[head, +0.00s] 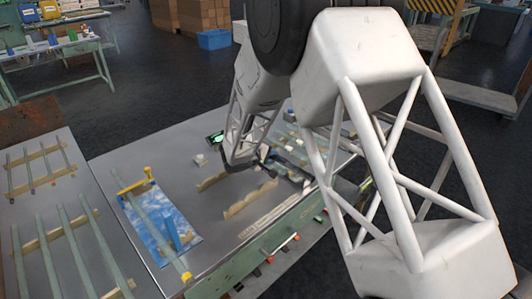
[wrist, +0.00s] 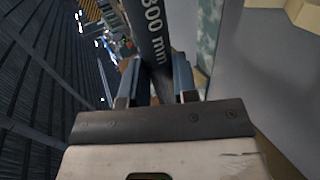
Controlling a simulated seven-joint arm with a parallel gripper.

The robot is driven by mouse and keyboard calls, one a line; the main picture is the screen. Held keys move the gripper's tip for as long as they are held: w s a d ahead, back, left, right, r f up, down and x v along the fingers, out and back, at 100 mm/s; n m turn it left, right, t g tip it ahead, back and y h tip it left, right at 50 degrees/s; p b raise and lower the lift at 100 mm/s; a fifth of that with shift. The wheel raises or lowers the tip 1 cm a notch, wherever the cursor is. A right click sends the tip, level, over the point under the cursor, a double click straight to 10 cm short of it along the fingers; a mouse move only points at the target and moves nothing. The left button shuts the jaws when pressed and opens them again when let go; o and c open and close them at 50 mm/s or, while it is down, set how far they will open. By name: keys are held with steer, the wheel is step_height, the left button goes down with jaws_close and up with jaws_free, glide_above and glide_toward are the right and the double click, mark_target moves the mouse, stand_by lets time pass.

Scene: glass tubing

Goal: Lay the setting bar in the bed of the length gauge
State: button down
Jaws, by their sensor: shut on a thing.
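My gripper (wrist: 156,84) is shut on the setting bar (wrist: 151,38), a dark bar with white lettering ending in "00 mm". The bar runs lengthwise away from the wrist between the two fingers. In the head view my gripper (head: 248,163) is over the middle of the grey table; the bar is mostly hidden there by the gripper and arm. I cannot tell for certain which fixture is the length gauge. A long pale strip with marks (head: 268,217) lies near the table's front edge, apart from the gripper.
Two notched wooden supports (head: 250,200) stand on the table below the gripper. A blue mat (head: 160,228) with a yellow-ended rail lies to the left. Glass tubes (head: 95,245) lie on wooden racks on the left bench. Small objects crowd the table's right side.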

steer(key=shift+w+a+f, duration=0.1)
steer(key=shift+w+a, duration=0.2)
steer(key=shift+w, duration=0.95)
steer(key=shift+w+a+f, duration=0.15)
steer(key=shift+w+a, duration=0.1)
steer(key=shift+w, duration=0.95)
steer(key=shift+w+a+f, duration=0.1)
steer(key=shift+w+a, duration=0.2)
steer(key=shift+w, duration=0.95)
steer(key=shift+w, duration=0.1)
steer(key=shift+w+a, duration=0.1)
steer(key=shift+w, duration=0.15)
steer(key=shift+f, duration=1.8)
steer(key=shift+f, duration=0.6)
steer(key=c, duration=0.9)
jaws_free()
steer(key=shift+r, duration=0.1)
